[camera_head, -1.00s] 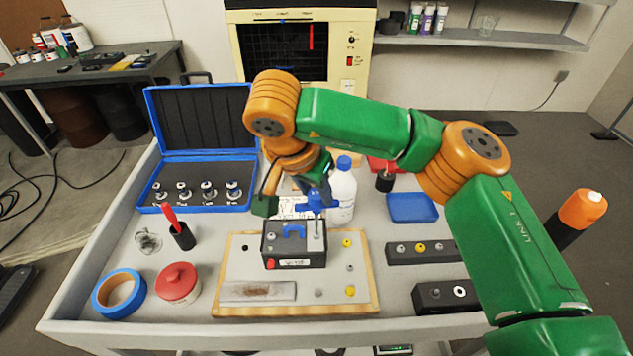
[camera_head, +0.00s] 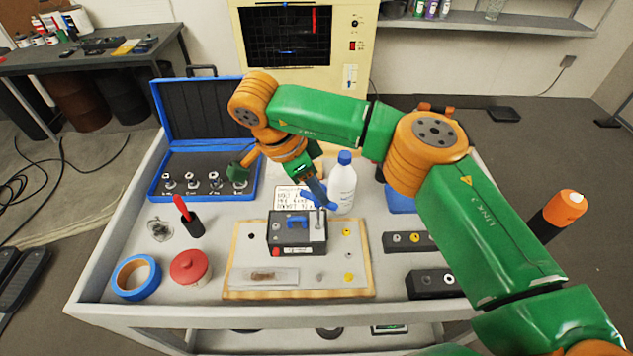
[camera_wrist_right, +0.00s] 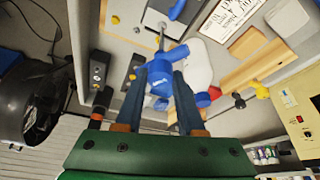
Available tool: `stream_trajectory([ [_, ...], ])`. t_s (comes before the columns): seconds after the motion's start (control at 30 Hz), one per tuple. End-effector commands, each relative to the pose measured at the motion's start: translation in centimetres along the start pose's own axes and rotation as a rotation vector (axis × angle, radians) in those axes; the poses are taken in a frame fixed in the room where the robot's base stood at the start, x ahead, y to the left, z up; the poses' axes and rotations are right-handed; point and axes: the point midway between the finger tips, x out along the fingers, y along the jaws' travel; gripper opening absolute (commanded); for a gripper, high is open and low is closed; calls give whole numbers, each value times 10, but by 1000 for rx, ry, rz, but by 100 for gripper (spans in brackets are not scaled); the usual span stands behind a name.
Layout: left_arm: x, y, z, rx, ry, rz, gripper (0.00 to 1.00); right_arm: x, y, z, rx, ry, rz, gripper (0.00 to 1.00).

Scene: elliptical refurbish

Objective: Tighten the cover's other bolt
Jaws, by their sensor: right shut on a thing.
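A black box (camera_head: 283,249) with a blue handle (camera_head: 294,221) and a red button on its front sits on the wooden-edged board (camera_head: 232,283). A blue T-handled tool (camera_head: 320,198) stands about upright over the box's right part, its metal shaft (camera_head: 318,220) pointing down. My right gripper (camera_head: 316,191) is shut on the tool's blue handle. In the right wrist view the handle (camera_wrist_right: 160,84) lies between the two fingers, its shaft (camera_wrist_right: 162,40) leading away to the box. The bolt under the shaft's tip is too small to make out. My left gripper is not in view.
A white bottle (camera_head: 342,184) stands just behind the gripper. The open blue case (camera_head: 205,119) is at back left. A red jar (camera_head: 189,267) and blue tape roll (camera_head: 136,278) stand left of the board. Black blocks (camera_head: 434,285) lie to the right.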

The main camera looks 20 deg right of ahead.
Motion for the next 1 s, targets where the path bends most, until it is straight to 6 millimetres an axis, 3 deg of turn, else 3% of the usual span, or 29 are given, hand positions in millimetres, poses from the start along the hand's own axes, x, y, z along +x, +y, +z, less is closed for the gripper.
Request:
stream_trajectory([
  [0.8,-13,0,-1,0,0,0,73,-13,0,-5,-8,0,-3,0],
  [0.87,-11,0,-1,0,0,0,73,-12,0,-6,-71,2,-30,0],
  [1.0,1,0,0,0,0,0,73,-9,2,-5,-359,2,-150,0],
])
